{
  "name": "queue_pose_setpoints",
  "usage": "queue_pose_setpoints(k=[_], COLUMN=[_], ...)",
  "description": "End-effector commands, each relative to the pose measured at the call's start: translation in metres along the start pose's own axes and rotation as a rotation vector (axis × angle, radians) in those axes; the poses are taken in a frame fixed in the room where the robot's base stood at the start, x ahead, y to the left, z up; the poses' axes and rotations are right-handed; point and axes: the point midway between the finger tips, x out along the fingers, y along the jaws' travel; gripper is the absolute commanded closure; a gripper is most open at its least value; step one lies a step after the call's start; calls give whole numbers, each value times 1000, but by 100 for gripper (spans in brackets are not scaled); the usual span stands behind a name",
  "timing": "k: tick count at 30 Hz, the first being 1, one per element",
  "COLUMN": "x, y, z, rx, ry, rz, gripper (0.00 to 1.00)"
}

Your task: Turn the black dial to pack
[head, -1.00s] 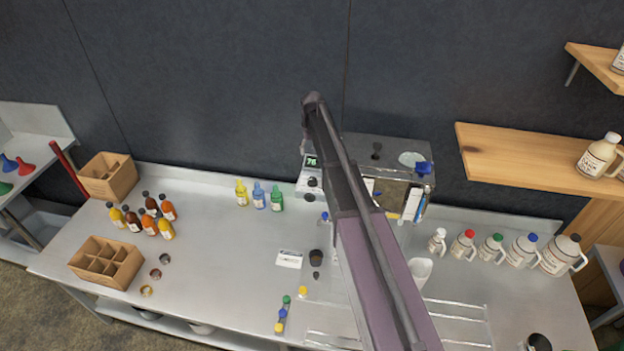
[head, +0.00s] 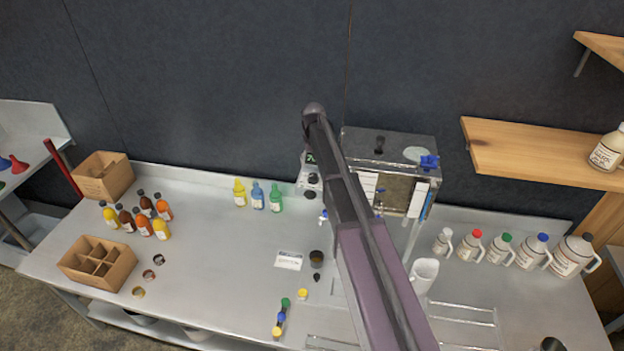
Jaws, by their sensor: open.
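A small control box (head: 303,187) stands at the left end of the steel evaporator (head: 390,147), with a lit green display (head: 310,158) partly covered by my arm. A black dial (head: 312,179) shows below the display, and a second dark round part (head: 309,195) sits just under it. The dial's setting and any "pack" label are too small to read. My arm rises through the middle of the view and covers the right side of the box. My gripper does not show, so its place relative to the dial cannot be told.
Yellow, blue and green bottles (head: 258,197) stand left of the box. A white card (head: 289,261) and a dark cup (head: 316,259) lie in front. Several jugs (head: 505,250) stand right, below a wooden shelf (head: 530,155). The left middle of the table is clear.

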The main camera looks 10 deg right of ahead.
Motion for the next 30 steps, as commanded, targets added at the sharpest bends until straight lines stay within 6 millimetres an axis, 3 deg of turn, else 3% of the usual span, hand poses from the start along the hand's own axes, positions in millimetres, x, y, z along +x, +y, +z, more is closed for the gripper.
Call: queue_pose_setpoints(k=[18, 30], x=[50, 61], y=[1, 2], z=[0, 0], rx=[1, 2], ry=[0, 0], rz=[0, 0], gripper=[18, 18])
